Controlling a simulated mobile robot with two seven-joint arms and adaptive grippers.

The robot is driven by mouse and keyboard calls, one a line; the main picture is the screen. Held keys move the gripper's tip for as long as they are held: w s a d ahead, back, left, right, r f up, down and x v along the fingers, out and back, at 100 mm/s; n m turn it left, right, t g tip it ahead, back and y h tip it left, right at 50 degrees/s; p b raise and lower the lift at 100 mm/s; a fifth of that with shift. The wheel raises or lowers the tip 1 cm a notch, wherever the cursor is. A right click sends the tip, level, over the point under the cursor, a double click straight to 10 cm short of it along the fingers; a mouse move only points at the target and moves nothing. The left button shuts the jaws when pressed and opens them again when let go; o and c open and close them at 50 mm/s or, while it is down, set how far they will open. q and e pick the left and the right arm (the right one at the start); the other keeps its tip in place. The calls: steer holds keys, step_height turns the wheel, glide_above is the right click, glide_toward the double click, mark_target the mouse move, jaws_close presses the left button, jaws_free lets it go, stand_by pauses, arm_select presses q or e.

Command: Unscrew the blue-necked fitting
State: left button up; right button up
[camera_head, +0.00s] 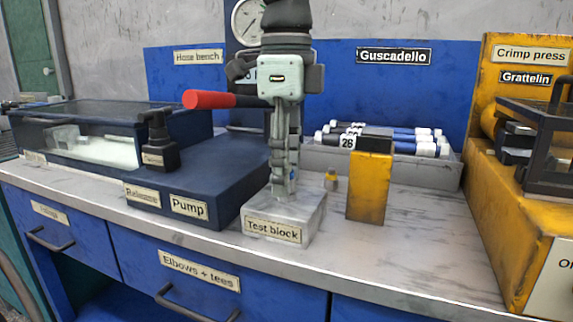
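My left gripper (284,188) points straight down over the grey test block (285,221), with its fingertips at the block's top. The fingers are seen nearly edge-on, so I cannot tell whether they are open or shut on something. A small brass-coloured piece (331,180) stands on the bench just behind and right of the block. My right gripper is not in view.
A yellow block (370,188) stands close right of the test block. The dark blue pump unit (215,174), with a red-handled lever (208,99), stands left. A grey tray (405,168) of hoses lies behind. The yellow crimp press (498,214) bounds the right. Bare bench (425,240) lies front right.

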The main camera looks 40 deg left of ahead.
arm_select(q)
steer(key=m, duration=0.4)
steer(key=shift+r+p, duration=0.1)
steer(key=shift+p, duration=0.2)
steer(key=m, duration=0.2)
steer(key=shift+m, duration=0.3)
steer(key=m+p, duration=0.1)
steer(key=m, duration=0.1)
steer(key=shift+m, duration=0.3)
steer(key=m+p, duration=0.1)
steer(key=m, duration=0.4)
steer(key=shift+m, duration=1.4)
steer(key=shift+p, duration=0.3)
